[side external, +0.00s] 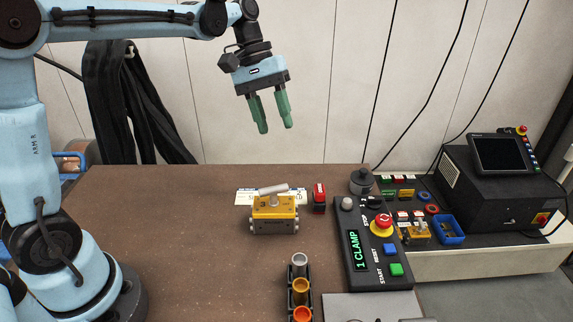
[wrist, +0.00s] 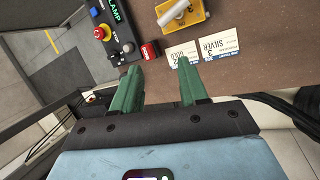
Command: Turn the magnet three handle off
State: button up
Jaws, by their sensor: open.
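A yellow magnet block (side external: 273,217) with a silver bar handle (side external: 273,190) on top stands on the brown table. My gripper (side external: 276,129) has green fingers, spread apart and empty, pointing down well above the block. In the wrist view my gripper (wrist: 173,62) has nothing between its fingertips, and the block lies beyond them.
A red block (side external: 319,198) stands right of the magnet, beside a control box (side external: 372,245) reading "1 CLAMP". Cards (wrist: 213,46) marked "3 SILVER" and "2 GOLD" lie by the magnet. A black rack (side external: 301,284) holds cups in front. The table's left side is clear.

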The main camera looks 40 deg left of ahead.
jog(key=s+d+r+m+y, duration=0.1)
jog(key=s+d+m+y, duration=0.1)
jog(key=m, duration=1)
send_near(274, 196)
jog(key=shift+g+y, duration=0.4)
jog(key=f, duration=0.2)
jog(key=d+f, duration=0.1)
jog(key=f, duration=0.1)
jog(key=w+f, duration=0.1)
jog(key=f, duration=0.1)
jog(key=shift+d+f, duration=0.25)
jog(key=shift+d, duration=0.05)
grip_shut()
